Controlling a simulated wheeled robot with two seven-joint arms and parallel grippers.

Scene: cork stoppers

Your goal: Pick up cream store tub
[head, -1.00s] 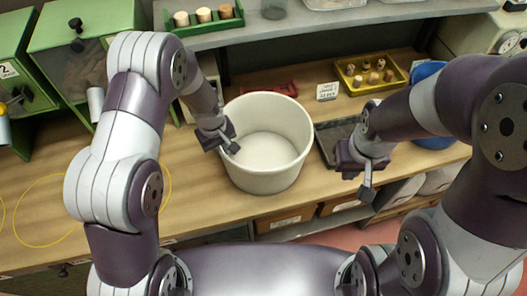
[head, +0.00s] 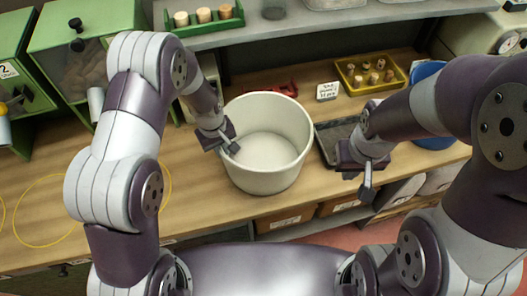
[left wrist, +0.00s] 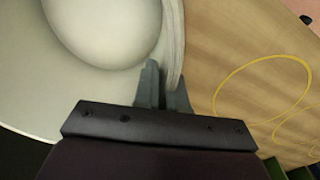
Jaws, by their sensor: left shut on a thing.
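The cream store tub (head: 268,180) is a large, round, open tub that stands upright on the wooden counter in the head view. It looks empty. My left gripper (head: 231,148) is at the tub's left rim and shut on its wall. In the left wrist view the tub (left wrist: 60,95) fills the left side, and the left gripper (left wrist: 163,92) has one finger inside the wall and one outside. My right gripper (head: 366,190) is empty and apart from the tub, to its right over the counter's front edge. Its finger gap is hard to make out.
A dark tray (head: 335,142) lies just right of the tub. A yellow tray (head: 371,73) with several corks and a blue tub (head: 428,78) are further right. A red thing (head: 270,89) lies behind. The counter (head: 195,190) is clear to the left, with yellow rings (head: 45,243).

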